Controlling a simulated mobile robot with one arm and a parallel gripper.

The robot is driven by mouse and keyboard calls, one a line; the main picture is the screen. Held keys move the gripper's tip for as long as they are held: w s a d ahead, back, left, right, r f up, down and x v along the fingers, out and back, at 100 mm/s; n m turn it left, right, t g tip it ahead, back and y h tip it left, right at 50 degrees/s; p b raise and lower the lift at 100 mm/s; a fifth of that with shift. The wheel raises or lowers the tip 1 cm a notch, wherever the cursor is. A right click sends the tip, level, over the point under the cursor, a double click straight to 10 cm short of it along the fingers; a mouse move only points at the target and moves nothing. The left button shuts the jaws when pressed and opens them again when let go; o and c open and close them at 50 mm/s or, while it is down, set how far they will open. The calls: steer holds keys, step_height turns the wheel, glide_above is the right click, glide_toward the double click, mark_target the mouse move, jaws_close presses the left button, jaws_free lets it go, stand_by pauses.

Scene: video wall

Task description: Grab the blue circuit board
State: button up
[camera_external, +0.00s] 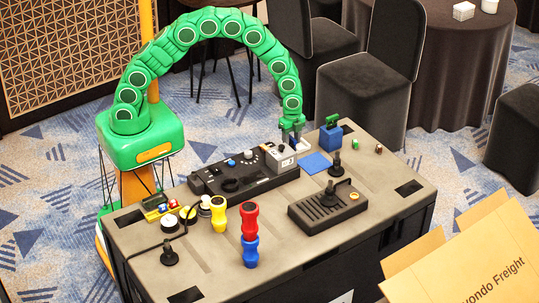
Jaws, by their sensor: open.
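A flat blue square (315,163), which looks like the blue circuit board, lies on the dark table right of the gripper. My green arm arches over from the left, and my gripper (293,139) hangs down at the table's back edge. It is open, and looks to be just above or beside a small grey-white box (281,158). The gripper is apart from the blue square in the picture. The fingertips are small, and I cannot tell whether they touch the box.
A blue block with a green top (331,138) stands behind the square. A black joystick (333,168) and a dark slotted console (327,206) are in front. A long black panel (240,174) lies left. Red, yellow and blue pieces (250,232) stand at the front. An open cardboard box (465,265) sits lower right.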

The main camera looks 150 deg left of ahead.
steer(key=shift+f, duration=0.1)
jaws_close()
stand_by(0.4)
steer(key=shift+r, duration=0.4)
steer(key=r, duration=0.3)
steer(key=shift+s+d, duration=0.15)
steer(key=shift+d, duration=0.1)
steer(key=s+d+r, duration=0.7)
steer(key=d+r, duration=0.2)
steer(key=d, duration=0.2)
steer(key=shift+s, duration=0.4)
